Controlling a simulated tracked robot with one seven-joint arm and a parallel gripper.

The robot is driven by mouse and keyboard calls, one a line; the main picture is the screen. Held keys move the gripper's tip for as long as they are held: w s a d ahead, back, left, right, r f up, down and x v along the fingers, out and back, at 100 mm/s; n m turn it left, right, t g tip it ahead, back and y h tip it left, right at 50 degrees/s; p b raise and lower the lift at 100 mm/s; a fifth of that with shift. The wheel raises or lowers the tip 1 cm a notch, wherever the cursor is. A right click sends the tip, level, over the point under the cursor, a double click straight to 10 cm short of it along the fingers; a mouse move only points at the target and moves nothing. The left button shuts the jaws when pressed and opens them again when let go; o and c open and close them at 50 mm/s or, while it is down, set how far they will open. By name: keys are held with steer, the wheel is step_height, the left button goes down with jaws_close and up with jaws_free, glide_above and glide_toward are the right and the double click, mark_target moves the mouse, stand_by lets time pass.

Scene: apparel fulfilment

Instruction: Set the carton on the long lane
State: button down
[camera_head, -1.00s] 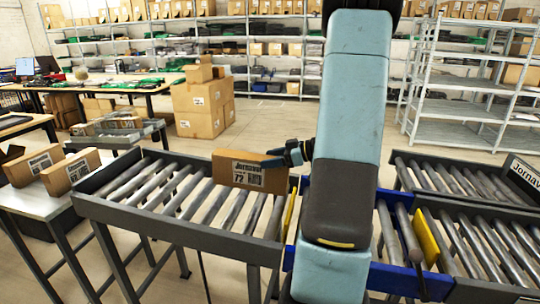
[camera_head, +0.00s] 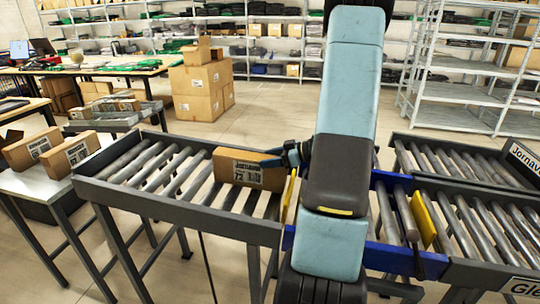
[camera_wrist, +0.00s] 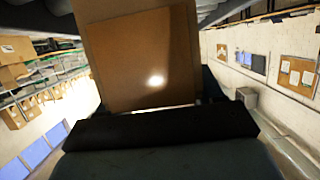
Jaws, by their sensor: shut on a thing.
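A brown carton (camera_head: 246,170) with a white printed label is at the right part of the left roller lane (camera_head: 150,206), over its rollers. I cannot tell whether it rests on them or is held just above. My gripper (camera_head: 292,156) reaches it from the right and is shut on its right end; my arm partly hides the fingers. In the wrist view the carton (camera_wrist: 140,55) fills the upper middle, between the fingers. Right of my arm, two further roller lanes run side by side, a rear one (camera_head: 455,172) and a front one (camera_head: 490,240).
Yellow plates (camera_head: 422,220) stand upright at the lane ends, beside a blue frame (camera_head: 384,258). A sign reading "Jornav" (camera_head: 525,160) stands at the rear right lane, and a sign starting "Gle" (camera_head: 522,288) at the front. More cartons (camera_head: 70,154) stand on the left table.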

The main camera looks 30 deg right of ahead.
steer(key=shift+f, duration=0.2)
steer(key=shift+c, duration=0.5)
jaws_free()
steer(key=v, duration=1.3)
steer(key=shift+s+d+r, duration=0.15)
steer(key=shift+s+d, duration=0.1)
steer(key=shift+s, duration=0.05)
